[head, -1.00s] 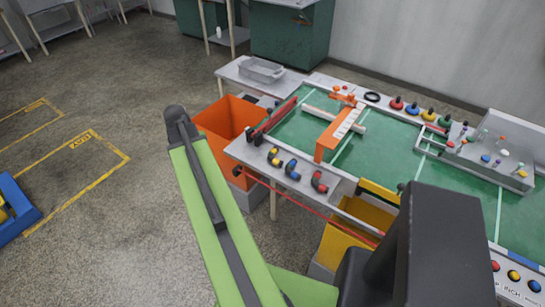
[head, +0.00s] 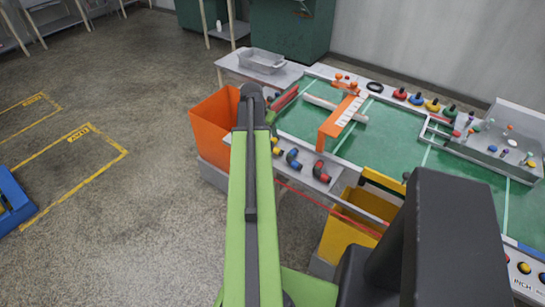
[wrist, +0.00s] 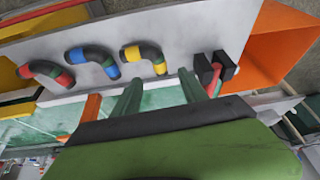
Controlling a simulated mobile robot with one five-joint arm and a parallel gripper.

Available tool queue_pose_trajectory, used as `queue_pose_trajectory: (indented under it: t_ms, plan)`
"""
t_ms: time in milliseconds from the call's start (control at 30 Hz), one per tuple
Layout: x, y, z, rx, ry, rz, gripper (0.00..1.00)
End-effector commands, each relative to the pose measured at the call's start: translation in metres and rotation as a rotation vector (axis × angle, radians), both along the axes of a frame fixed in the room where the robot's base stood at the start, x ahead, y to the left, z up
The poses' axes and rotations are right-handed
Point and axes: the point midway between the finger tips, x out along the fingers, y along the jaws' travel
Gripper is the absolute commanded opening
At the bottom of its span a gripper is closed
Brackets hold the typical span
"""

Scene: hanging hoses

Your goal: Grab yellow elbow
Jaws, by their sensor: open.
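The yellow elbow, a short curved pipe with yellow and dark ends, lies on the pale table edge; in the wrist view (wrist: 144,57) it is plain, and in the head view (head: 277,147) my arm partly covers it. The blue elbow (wrist: 96,60) and the red elbow (wrist: 46,72) lie in a row to its left. My gripper (wrist: 160,78) is open and empty, its two fingers spread below the yellow elbow in the wrist view, apart from it. The head view does not show the fingers clearly.
A red bar with black blocks (wrist: 214,72) is just right of my right finger. An orange bin (head: 212,118) stands at the table's left end. A yellow bin (head: 348,230) and a thin red line (head: 315,200) are in front.

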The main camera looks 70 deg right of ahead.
Motion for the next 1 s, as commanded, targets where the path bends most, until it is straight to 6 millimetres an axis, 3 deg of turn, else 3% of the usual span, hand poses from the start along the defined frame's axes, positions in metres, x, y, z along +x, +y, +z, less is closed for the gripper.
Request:
queue_pose_trajectory:
  t_ms: [33, 167, 433, 733, 1000]
  plan:
    - [0.000, -0.006, -0.022, 0.000, 0.000, -0.001, 0.51]
    - [-0.002, -0.016, -0.043, 0.000, 0.000, -0.001, 0.51]
    - [-0.003, -0.020, -0.049, 0.000, 0.000, 0.000, 0.51]
    - [-0.005, -0.038, -0.093, 0.000, 0.000, -0.001, 0.51]
    - [-0.006, -0.040, -0.091, -0.001, -0.001, -0.002, 0.48]
